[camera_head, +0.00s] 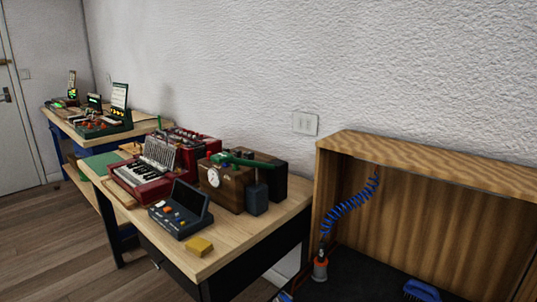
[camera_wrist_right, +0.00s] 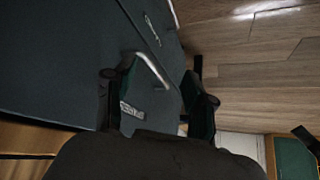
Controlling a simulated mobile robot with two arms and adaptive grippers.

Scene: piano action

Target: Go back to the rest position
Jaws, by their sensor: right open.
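My right gripper (camera_wrist_right: 158,95) shows in the right wrist view with its two dark fingers spread apart and nothing held between them. Beyond the fingers is a dark grey cabinet front (camera_wrist_right: 75,60) with a pale curved handle (camera_wrist_right: 152,68). I cannot tell how far the fingers are from the handle. Neither gripper shows in the head view, and my left gripper is in no frame. In the head view a red keyboard instrument (camera_head: 140,180) stands on a wooden-topped table (camera_head: 235,240).
On that table are a dark console (camera_head: 180,215), a yellow block (camera_head: 199,246) and a brown box with a dial (camera_head: 225,185). A wooden-backed bench (camera_head: 420,210) stands right, with a blue coiled hose (camera_head: 348,208) and a blue brush (camera_head: 421,291). Wooden floor (camera_head: 60,250) is open at left.

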